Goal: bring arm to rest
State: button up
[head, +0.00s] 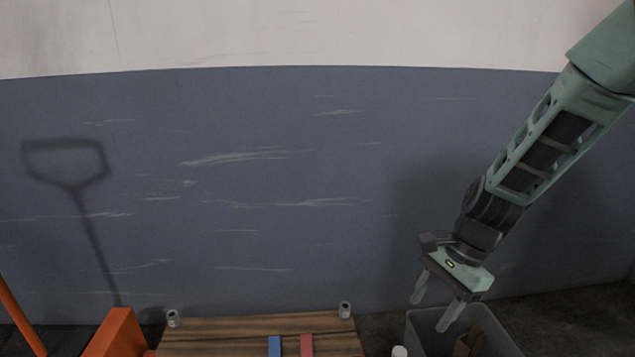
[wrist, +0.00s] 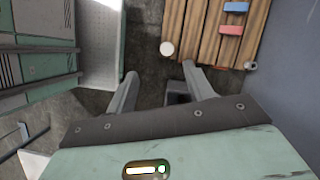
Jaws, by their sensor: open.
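My gripper (head: 431,315) hangs at the end of my arm on the right of the head view, fingers pointing down. Its two fingers are spread, with nothing visible between the tips. It appears over or beside a grey open bin (head: 417,327) at the bottom right; the exact height cannot be told. In the wrist view the parted fingers (wrist: 160,72) show above dark floor, with a small dark thing partly hidden by the right finger.
A wooden-slatted surface (head: 210,330) carries a blue block (head: 275,346) and a red block (head: 307,346). A brown piece (head: 470,341) is in the bin. A white round thing (head: 399,351) stands between. An orange object (head: 115,335) is at lower left. A blue-grey wall (head: 270,180) stands behind.

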jog(key=s+a+r+n+h, duration=0.1)
jog(key=s+a+r+n, duration=0.25)
jog(key=s+n, duration=0.3)
jog(key=s+a+r+n+t+h, duration=0.1)
jog(key=s+a+r+n+h, duration=0.1)
jog(key=s+a+n, duration=0.35)
jog(key=s+a+r+n+h, duration=0.1)
jog(key=s+a+r+n, duration=0.15)
jog(key=s+n, duration=0.55)
notch_tip(320, 180, up, 18)
jog(key=d+n+p, duration=0.1)
jog(key=p, duration=1.6)
jog(key=shift+w+r+n+p, duration=0.2)
jog(key=shift+w+n+p, duration=0.05)
jog(key=shift+n+p, duration=0.05)
jog(key=c, duration=0.3)
jog(key=shift+a, duration=0.1)
jog(key=shift+c, duration=0.2)
